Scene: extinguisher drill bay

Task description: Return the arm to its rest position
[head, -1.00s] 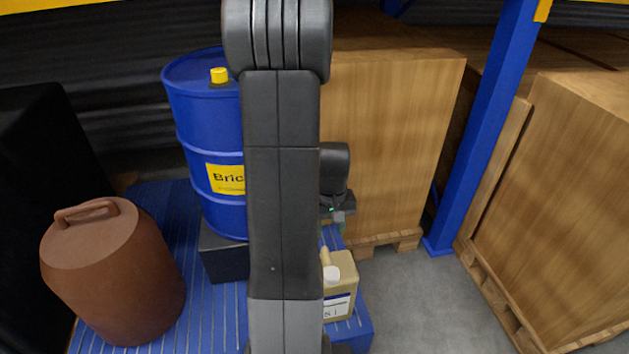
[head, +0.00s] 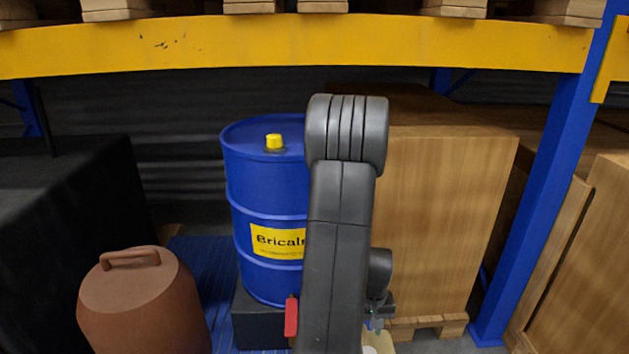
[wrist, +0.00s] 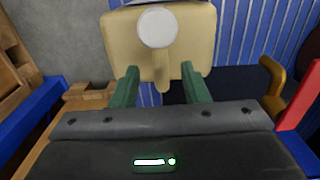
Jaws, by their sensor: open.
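My arm stands upright in the middle of the head view, with its elbow in front of the blue drum. My gripper (head: 378,314) is partly hidden at the arm's lower right. Beyond the fingertips is a beige jug (wrist: 192,38) with a white cap and a handle. Only the jug's top (head: 377,343) shows at the bottom of the head view. Whether the fingers touch the jug cannot be told.
A blue drum (head: 262,190) stands on a dark block behind my arm. A brown jug (head: 135,295) is at left and a red object (head: 291,317) near my arm. A wooden crate (head: 440,220), blue post (head: 540,200) and yellow beam (head: 250,45) bound the space.

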